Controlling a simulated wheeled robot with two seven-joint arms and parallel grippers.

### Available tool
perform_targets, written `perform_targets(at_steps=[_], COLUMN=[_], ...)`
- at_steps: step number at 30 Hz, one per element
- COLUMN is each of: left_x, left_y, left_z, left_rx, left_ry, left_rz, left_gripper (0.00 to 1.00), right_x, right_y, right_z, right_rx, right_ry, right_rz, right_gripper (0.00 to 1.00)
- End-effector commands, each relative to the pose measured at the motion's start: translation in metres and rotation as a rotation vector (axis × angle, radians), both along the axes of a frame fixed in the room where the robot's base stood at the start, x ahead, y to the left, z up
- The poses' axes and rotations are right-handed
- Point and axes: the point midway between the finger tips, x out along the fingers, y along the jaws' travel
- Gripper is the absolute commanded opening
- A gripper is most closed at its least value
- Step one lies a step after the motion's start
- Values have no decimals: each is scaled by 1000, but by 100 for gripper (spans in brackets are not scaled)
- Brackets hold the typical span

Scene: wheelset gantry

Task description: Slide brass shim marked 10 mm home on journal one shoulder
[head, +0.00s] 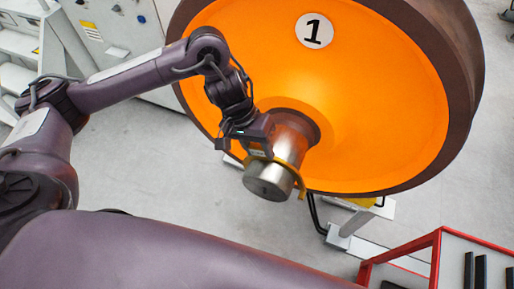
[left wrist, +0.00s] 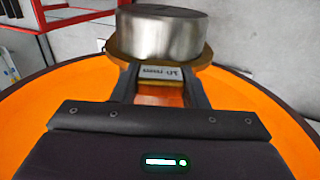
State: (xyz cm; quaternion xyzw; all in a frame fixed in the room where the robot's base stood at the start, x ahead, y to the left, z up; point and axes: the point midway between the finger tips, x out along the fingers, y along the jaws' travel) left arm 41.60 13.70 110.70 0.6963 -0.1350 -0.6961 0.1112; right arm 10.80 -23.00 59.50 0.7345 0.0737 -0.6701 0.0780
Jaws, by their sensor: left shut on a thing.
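The wheel's orange face (head: 380,85) bears a round plate marked 1 (head: 314,31). The silver journal (head: 291,136) sticks out of its hub toward me; its end also shows in the left wrist view (left wrist: 165,35). A brass shim (head: 300,183) sits around the journal near its free end. Bare metal shows between the shim and the darker shoulder (head: 302,116). My left gripper (head: 260,152) is shut on the shim's tab, whose label (left wrist: 160,74) reads 10 mm upside down in the left wrist view. The far side of the shim is hidden. My right gripper is out of view.
A red-framed rack (head: 435,243) with dark bars stands at the lower right. A pale stand foot (head: 345,238) lies under the wheel. Grey cabinets (head: 118,38) and a white step frame (head: 22,58) stand at the upper left. Grey floor between is clear.

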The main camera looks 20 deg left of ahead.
Motion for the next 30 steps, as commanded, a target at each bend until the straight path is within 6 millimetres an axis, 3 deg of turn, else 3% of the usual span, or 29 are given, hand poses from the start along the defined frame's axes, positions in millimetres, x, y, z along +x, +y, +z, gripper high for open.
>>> perform_targets(at_steps=[30], left_x=[26], left_y=[-1], left_z=[1], left_rx=[-1], left_ry=[0], left_rz=[0], left_gripper=[14], right_x=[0], right_y=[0], right_z=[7], right_rx=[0], right_ry=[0], right_rz=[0], right_gripper=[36])
